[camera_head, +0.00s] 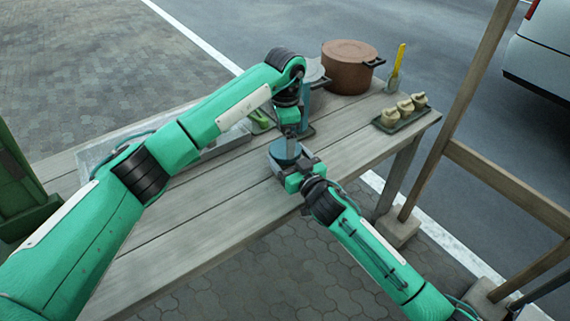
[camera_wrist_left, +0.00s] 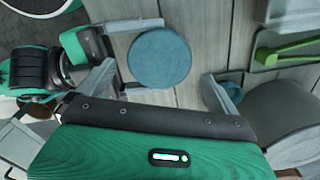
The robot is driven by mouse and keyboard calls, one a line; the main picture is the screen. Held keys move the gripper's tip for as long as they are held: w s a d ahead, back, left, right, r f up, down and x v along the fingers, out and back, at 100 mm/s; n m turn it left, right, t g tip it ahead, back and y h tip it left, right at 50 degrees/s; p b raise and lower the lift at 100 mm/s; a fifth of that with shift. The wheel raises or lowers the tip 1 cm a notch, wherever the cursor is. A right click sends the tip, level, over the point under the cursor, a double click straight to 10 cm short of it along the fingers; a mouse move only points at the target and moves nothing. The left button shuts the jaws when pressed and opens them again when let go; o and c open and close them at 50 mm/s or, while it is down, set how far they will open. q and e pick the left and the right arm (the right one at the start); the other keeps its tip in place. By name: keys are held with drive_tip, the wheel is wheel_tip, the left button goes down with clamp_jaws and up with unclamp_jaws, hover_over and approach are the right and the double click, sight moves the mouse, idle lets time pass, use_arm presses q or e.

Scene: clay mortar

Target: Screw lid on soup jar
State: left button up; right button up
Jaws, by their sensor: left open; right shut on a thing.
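The round blue lid (camera_wrist_left: 159,58) shows from above in the left wrist view and hides most of the soup jar under it. In the head view the jar with its blue top (camera_head: 283,153) stands near the table's front edge. My right gripper (camera_head: 294,170) is shut on the jar from the front right; its fingers flank the jar in the wrist view. My left gripper (camera_head: 291,134) is above the jar, pointing down and open. Its two fingers (camera_wrist_left: 160,72) are spread wide on either side of the lid, apart from it. How tightly the lid is seated cannot be told.
On the wooden table (camera_head: 190,210), a brown pot (camera_head: 349,69), a yellow-handled tool (camera_head: 397,66) and a tray of small rolls (camera_head: 402,111) stand at the back right. A green-handled utensil (camera_wrist_left: 285,50) lies near the left gripper. Wooden posts (camera_head: 460,110) rise at the right. The front left tabletop is clear.

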sight(285, 148)
use_arm(q)
drive_tip(key=shift+f, duration=2.25)
drive_tip(key=c, duration=1)
drive_tip(key=shift+m, duration=1.8)
drive_tip(key=o, duration=1.1)
drive_tip(key=shift+c, duration=0.2)
drive_tip(key=shift+r, duration=0.1)
